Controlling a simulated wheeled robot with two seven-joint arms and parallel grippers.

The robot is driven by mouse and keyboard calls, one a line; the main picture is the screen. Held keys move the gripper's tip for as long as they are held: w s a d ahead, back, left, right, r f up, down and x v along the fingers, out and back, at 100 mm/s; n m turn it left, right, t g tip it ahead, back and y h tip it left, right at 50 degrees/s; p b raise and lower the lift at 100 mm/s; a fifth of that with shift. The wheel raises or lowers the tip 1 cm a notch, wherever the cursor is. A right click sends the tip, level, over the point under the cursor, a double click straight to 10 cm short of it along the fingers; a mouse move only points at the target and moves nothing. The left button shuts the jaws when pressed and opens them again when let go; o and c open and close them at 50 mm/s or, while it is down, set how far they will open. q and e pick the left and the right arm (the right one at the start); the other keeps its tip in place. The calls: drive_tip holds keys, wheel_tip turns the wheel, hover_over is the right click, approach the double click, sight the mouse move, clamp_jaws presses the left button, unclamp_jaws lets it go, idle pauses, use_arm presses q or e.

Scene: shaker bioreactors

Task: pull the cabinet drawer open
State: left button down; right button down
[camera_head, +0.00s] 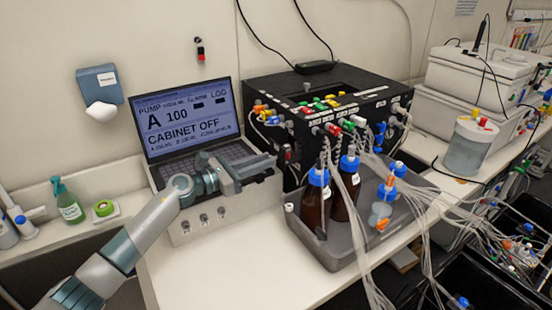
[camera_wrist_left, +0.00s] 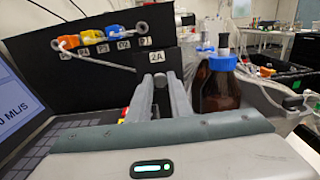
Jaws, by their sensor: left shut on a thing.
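The black cabinet (camera_head: 330,90) stands on the white bench behind the bottles. Its dark front also fills the upper left of the left wrist view (camera_wrist_left: 90,70). My left gripper (camera_head: 270,166) reaches across the laptop keyboard to the left part of the cabinet's front. In the left wrist view its two fingers (camera_wrist_left: 160,85) are close together on a dark block (camera_wrist_left: 157,62) with a white "2A" label. The block stands out at the cabinet's front, and the fingers hide its lower part. I cannot tell from the head view how far any drawer is out. My right gripper is not in view.
The laptop (camera_head: 185,112) stands left of the cabinet. Brown bottles with blue caps (camera_head: 315,205) stand in a grey tray (camera_head: 325,252) close to the right of my gripper. Loose tubes (camera_head: 355,220) hang from the cabinet. The bench front (camera_head: 240,265) is clear.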

use_arm(q)
drive_tip(key=b+v, duration=0.1)
drive_tip(key=v, duration=0.4)
drive_tip(key=shift+s+a, duration=0.2)
drive_tip(key=shift+a, duration=0.1)
drive_tip(key=c, duration=1.6)
unclamp_jaws()
drive_tip(key=shift+c, duration=0.2)
